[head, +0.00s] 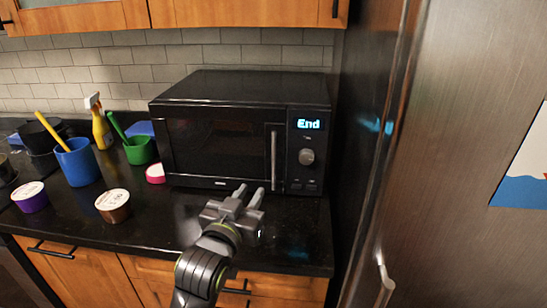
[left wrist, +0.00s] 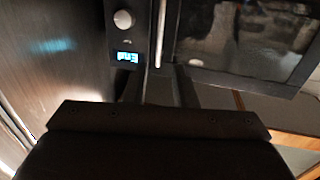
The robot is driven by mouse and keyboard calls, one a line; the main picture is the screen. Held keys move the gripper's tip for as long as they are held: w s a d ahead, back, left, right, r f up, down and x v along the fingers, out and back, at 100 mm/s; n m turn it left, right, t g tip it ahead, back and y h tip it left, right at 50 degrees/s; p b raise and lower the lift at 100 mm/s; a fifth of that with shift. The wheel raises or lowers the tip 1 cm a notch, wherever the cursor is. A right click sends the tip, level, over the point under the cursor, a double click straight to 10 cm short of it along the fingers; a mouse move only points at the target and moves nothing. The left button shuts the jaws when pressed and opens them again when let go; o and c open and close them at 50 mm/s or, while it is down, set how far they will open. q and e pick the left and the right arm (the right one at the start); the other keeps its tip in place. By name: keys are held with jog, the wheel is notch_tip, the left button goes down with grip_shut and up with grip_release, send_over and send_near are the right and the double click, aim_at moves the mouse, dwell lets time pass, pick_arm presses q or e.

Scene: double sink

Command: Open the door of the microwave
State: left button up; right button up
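The black microwave (head: 246,92) stands on the dark counter against the tiled wall, its door (head: 215,140) shut. The upright silver door handle (head: 274,160) is at the door's right side, beside the panel with the lit "End" display (head: 309,124) and round knob (head: 306,157). My left gripper (head: 249,190) is in front of the lower door, below and slightly left of the handle, fingers apart and empty. In the left wrist view the handle (left wrist: 161,35) shows upside down just beyond the fingertips (left wrist: 170,74); no contact is visible. My right gripper is out of view.
A tall steel refrigerator (head: 450,170) stands close on the right. Left of the microwave are a green cup (head: 139,151), a blue cup (head: 77,163), a yellow spray bottle (head: 102,132) and lidded tubs, including a brown one (head: 113,207). The counter's front right is clear.

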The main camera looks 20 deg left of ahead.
aim_at(273, 157)
pick_arm(q)
jog(key=w, duration=0.5)
jog(key=w+a+p, duration=0.1)
jog(key=w, duration=0.5)
jog(key=w+p, duration=0.1)
jog(key=w, duration=0.5)
jog(key=shift+a+f, duration=0.1)
jog(key=shift+a, duration=0.1)
grip_shut()
